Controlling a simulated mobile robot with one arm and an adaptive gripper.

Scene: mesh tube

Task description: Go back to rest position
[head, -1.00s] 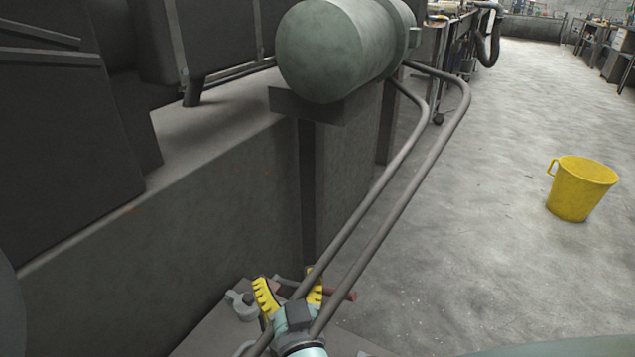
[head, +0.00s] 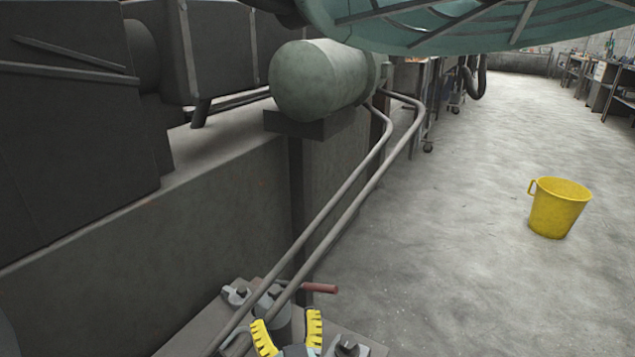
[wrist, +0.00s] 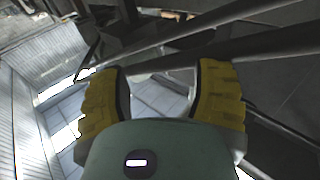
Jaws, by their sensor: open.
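My gripper (head: 288,334) is at the bottom of the head view, its two yellow ribbed fingers spread apart. It is in front of a workbench-like surface with metal clamps. In the wrist view my gripper (wrist: 162,95) also shows open, with nothing held between the fingers. Two dark pipes (wrist: 215,45) cross the wrist view just beyond the fingertips. I cannot tell whether they touch the fingers.
Two long bent pipes (head: 345,190) run from the grey-green cylinder (head: 315,80) down to the clamp area. A red-handled tool (head: 318,288) lies by a grey clamp (head: 236,295). A yellow bucket (head: 558,210) stands on open floor (head: 450,250) at right.

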